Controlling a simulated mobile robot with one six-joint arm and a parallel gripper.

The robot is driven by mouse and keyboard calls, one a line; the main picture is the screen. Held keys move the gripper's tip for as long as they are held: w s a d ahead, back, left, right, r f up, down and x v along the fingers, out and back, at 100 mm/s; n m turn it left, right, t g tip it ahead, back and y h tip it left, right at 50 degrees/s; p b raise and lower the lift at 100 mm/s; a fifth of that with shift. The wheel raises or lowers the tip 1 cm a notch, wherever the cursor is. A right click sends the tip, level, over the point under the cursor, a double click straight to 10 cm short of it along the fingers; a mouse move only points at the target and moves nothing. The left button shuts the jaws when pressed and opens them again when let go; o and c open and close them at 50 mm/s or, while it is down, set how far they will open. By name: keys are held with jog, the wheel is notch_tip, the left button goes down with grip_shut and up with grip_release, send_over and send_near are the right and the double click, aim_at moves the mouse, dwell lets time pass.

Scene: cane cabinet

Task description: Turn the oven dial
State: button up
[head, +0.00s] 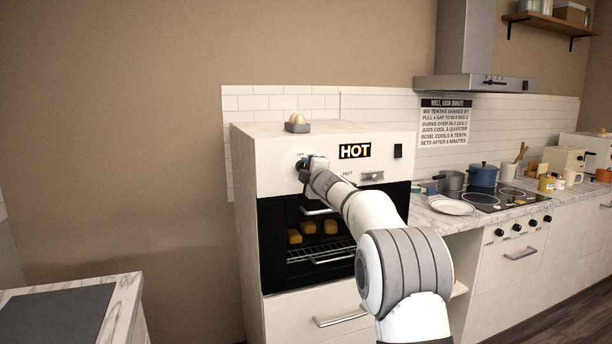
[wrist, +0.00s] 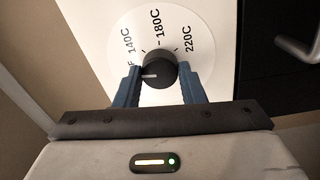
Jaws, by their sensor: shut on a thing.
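The oven dial (wrist: 160,67) is a small black knob on a white disc (wrist: 198,62), seen in the wrist view. The disc reads 140C, 180C and 220C around its top, with a letter F at the left. The dial's white mark points left, just below that F. My gripper (wrist: 159,80) is shut on the dial, with one blue finger on each side. In the head view my gripper (head: 301,166) is at the upper left of the white oven (head: 270,185) front and hides most of the dial.
A HOT sign (head: 355,151) and a black switch (head: 397,151) are right of the dial. An egg holder (head: 298,127) stands on the oven top. Loaves (head: 308,227) show inside the oven. A cooktop (head: 497,197) with pots is at the right, a marble counter (head: 127,290) at lower left.

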jog(key=shift+f+n, duration=0.1)
jog(key=shift+n, duration=0.8)
jog(key=shift+b, duration=0.3)
jog(key=o, duration=1)
jog(key=b+v, duration=0.2)
jog(key=v, duration=0.5)
jog(key=shift+s, duration=0.35)
jog(key=shift+d, duration=0.15)
